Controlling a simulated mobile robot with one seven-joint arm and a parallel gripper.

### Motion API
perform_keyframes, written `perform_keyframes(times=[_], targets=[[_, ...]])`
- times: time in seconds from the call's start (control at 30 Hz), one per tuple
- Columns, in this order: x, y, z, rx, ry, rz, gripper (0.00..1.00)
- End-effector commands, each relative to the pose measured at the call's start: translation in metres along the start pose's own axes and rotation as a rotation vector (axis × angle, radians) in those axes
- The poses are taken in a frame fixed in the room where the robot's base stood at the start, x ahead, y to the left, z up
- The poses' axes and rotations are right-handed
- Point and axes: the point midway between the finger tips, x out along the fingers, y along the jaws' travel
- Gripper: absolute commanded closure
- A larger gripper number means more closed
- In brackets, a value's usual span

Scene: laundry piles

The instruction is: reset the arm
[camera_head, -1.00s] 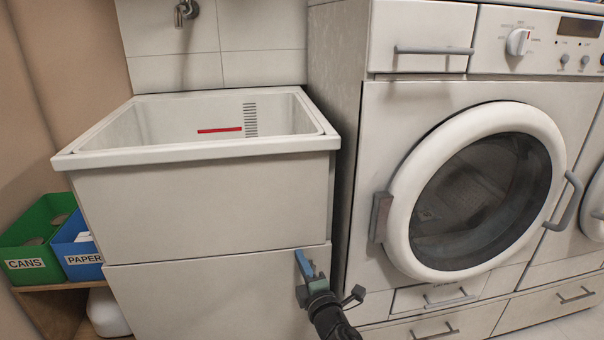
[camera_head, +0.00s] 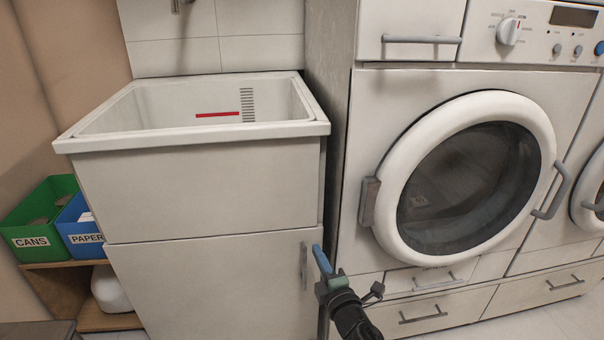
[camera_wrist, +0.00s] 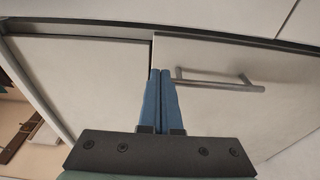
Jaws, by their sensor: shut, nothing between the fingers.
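My gripper (camera_head: 321,258) shows at the lower middle of the head view, with blue fingers pointing up and to the left. In the wrist view its two blue fingers (camera_wrist: 160,72) lie side by side, shut and empty. It is in front of the gap between the sink cabinet (camera_head: 215,285) and the washing machine (camera_head: 345,160). A grey bar handle (camera_head: 304,265) on the cabinet door is just left of the fingers; I cannot tell the distance in depth. A bar handle also shows right of the fingers in the wrist view (camera_wrist: 212,84).
A white sink (camera_head: 190,133) tops the cabinet. The washer's round door (camera_head: 392,200) is closed. A green CANS bin (camera_head: 35,232) and a blue PAPER bin (camera_head: 80,238) stand on a wooden shelf (camera_head: 62,265) at left. Drawers (camera_head: 430,318) run below the machines.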

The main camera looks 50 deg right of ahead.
Motion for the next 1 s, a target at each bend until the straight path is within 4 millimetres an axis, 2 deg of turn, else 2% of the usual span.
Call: perform_keyframes(times=[0.03, 0.23, 0.6, 0.67, 0.77, 0.83, 0.97, 1.0], targets=[[-0.004, 0.003, 0.013, 0.000, -0.005, 0.000, 1.00], [-0.015, 0.001, 0.036, 0.002, -0.003, 0.001, 1.00], [-0.018, 0.000, 0.042, 0.003, 0.000, 0.001, 1.00], [-0.015, 0.007, 0.040, 0.005, -0.002, 0.013, 1.00], [-0.005, 0.034, 0.033, 0.022, -0.012, 0.062, 1.00], [0.006, 0.068, 0.022, 0.052, -0.022, 0.121, 1.00], [0.022, 0.155, -0.012, 0.164, -0.026, 0.272, 1.00], [0.023, 0.183, -0.026, 0.212, -0.021, 0.318, 1.00]])
